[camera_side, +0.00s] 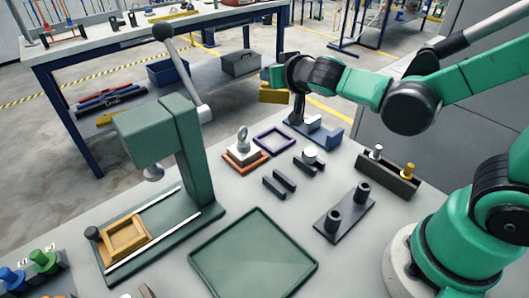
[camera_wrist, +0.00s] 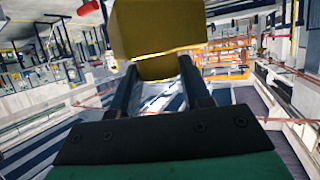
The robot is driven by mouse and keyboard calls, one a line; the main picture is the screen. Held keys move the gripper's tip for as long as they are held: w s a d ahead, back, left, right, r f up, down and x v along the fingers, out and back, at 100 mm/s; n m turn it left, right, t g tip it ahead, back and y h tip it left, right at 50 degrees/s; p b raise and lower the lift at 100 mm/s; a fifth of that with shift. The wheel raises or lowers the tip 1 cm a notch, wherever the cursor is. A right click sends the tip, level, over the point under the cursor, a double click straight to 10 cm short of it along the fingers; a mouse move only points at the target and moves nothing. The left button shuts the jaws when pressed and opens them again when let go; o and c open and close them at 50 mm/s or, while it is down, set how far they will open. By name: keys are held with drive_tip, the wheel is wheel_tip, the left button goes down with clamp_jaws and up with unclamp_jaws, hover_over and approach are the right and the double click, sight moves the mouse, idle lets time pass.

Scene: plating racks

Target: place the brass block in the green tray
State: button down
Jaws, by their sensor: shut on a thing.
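The brass block (camera_wrist: 160,30) is a plain yellow box at the top of the wrist view. My gripper (camera_wrist: 158,68) is shut on it, with the dark fingers reaching up to its lower part. In the side view my wrist is raised over the back of the table, and the fingers cannot be made out clearly. A yellow shape (camera_side: 274,96) shows just below the wrist there; I cannot tell whether it is the block. The green tray (camera_side: 196,254) lies flat and empty at the front middle of the table, well apart from my wrist.
A tall green press (camera_side: 180,150) stands left of the tray. Behind the tray are dark rails (camera_side: 279,184), a purple frame (camera_side: 274,139) and an orange-based fixture (camera_side: 244,160). A two-post plate (camera_side: 343,213) and a dark rack (camera_side: 388,180) stand to the right.

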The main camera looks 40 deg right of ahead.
drive_tip(key=w+d+r+m+g+h, duration=0.2)
drive_tip(key=w+r+m+g+h, duration=0.1)
drive_tip(key=r+m+g+h, duration=0.2)
drive_tip(key=shift+d+r+m+h, duration=0.15)
drive_tip(key=shift+d+m+h, duration=0.05)
drive_tip(key=shift+m+h, duration=0.8)
wheel_tip(320, 180, down, 20)
drive_tip(key=shift+r, duration=0.2)
drive_tip(key=shift+f, duration=0.1)
drive_tip(key=shift+c, duration=2.1)
unclamp_jaws()
drive_tip(key=shift+a+f, duration=0.1)
